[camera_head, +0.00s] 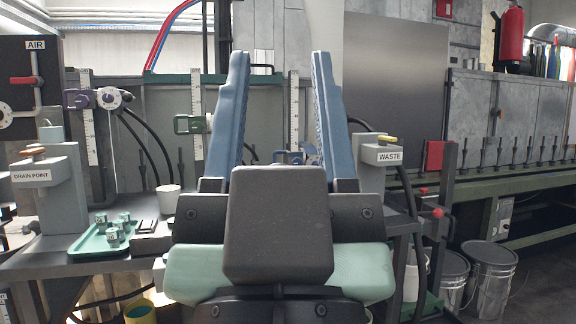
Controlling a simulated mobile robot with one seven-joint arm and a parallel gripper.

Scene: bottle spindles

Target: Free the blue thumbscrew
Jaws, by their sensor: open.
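A blue thumbscrew (289,157) shows low on a white scale strip at the back of the bench, between my fingers in the picture. Only its upper part is visible; my gripper's body covers what lies below. I cannot tell its turn or fit. My gripper (280,58) is open and empty, with its two blue fingers wide apart and pointing away from the camera. The fingers frame the thumbscrew in this view, but I cannot tell the distance between them and it. I see no contact.
A green clamp (188,124) and a purple clamp (77,99) sit on neighbouring scales. A drain point block (50,185), a white cup (168,198) and a green tray (92,246) stand left. A waste post (385,170) stands right. Black hoses hang behind.

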